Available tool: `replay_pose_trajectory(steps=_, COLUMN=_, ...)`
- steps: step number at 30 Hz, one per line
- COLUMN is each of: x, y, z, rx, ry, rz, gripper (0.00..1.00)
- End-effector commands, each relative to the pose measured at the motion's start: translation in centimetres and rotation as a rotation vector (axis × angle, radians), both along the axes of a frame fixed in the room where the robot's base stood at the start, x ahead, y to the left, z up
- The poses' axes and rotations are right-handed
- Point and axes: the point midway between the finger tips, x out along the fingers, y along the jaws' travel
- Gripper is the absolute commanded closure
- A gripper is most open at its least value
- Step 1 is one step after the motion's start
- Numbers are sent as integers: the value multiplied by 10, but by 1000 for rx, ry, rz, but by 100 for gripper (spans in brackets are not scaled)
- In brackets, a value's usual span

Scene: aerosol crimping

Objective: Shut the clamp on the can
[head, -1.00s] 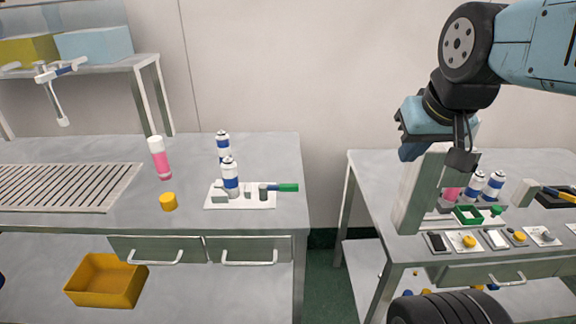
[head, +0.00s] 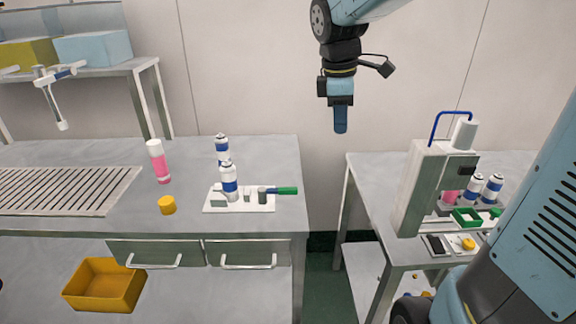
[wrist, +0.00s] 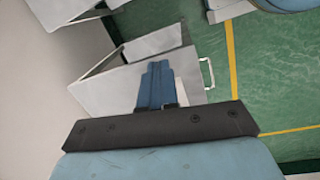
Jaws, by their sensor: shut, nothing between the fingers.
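The clamp is a white plate (head: 212,207) on the left bench, with small grey blocks and a lever with a green handle (head: 286,191) pointing right. A white and blue can (head: 229,182) stands upright at the clamp's blocks. Whether the blocks touch the can is too small to tell. My gripper (head: 340,131) hangs in the air, fingers down, to the right of and above the clamp, over the gap between the benches. Its blue fingers are shut and empty. They also show in the wrist view (wrist: 157,86), where neither clamp nor can is visible.
A second white and blue can (head: 221,147) stands behind the first. A tall grey press (head: 424,185) stands on the right bench. The air between gripper and clamp looks clear.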

Motion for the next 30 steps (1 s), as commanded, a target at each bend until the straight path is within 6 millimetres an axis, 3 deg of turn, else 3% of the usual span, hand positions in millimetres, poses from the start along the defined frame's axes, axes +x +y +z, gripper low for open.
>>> replay_pose_trajectory(steps=6, x=48, y=28, z=-23, rx=-8, ry=166, rz=397, gripper=100)
replay_pose_trajectory(steps=18, x=123, y=74, z=-74, rx=128, ry=393, rz=1136, gripper=100)
replay_pose_trajectory(steps=24, x=154, y=91, z=-98, rx=247, ry=439, rz=1469, gripper=100)
replay_pose_trajectory(steps=30, x=171, y=99, z=-112, rx=334, ry=441, rz=1675, gripper=100)
